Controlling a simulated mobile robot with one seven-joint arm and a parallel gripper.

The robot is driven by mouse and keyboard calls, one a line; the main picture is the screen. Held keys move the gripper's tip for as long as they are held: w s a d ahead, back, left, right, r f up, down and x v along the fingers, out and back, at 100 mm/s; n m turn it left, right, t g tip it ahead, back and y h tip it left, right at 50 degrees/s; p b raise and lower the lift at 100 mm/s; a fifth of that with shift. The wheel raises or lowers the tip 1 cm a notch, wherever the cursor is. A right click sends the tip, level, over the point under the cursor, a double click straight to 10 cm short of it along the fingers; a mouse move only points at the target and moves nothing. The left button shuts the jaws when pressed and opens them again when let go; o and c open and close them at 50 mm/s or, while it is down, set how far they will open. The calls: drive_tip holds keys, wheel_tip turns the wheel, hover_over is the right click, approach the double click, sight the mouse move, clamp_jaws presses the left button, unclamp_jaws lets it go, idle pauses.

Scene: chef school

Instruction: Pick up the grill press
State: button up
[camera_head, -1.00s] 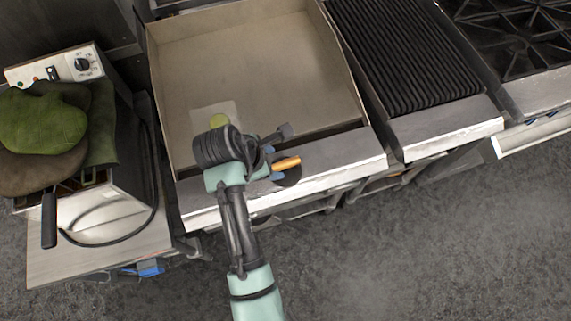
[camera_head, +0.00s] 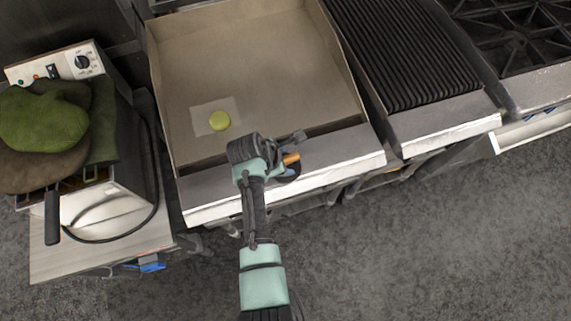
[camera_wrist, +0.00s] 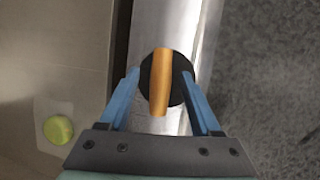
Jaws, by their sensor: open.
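The grill press has a round black plate and an orange-brown wooden handle. In the wrist view the grill press (camera_wrist: 160,80) lies on the metal front ledge of the griddle. My gripper (camera_wrist: 160,78) is open, with one blue finger on each side of the handle. I cannot tell how far above the press the fingertips are. In the head view my gripper (camera_head: 291,166) is over the front ledge, and the end of the orange handle (camera_head: 291,158) shows beside it. My wrist and fingers hide most of the press there.
The griddle (camera_head: 270,75) behind the ledge is mostly clear, with a yellow-green round item (camera_head: 219,121) on a pale square. A ribbed grill (camera_head: 405,50) and a burner stove (camera_head: 520,40) stand at right. A fryer with green mitts (camera_head: 45,120) stands at left.

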clamp_jaws()
idle(0.3)
idle(1.1)
drive_tip(key=shift+w+r, duration=0.1)
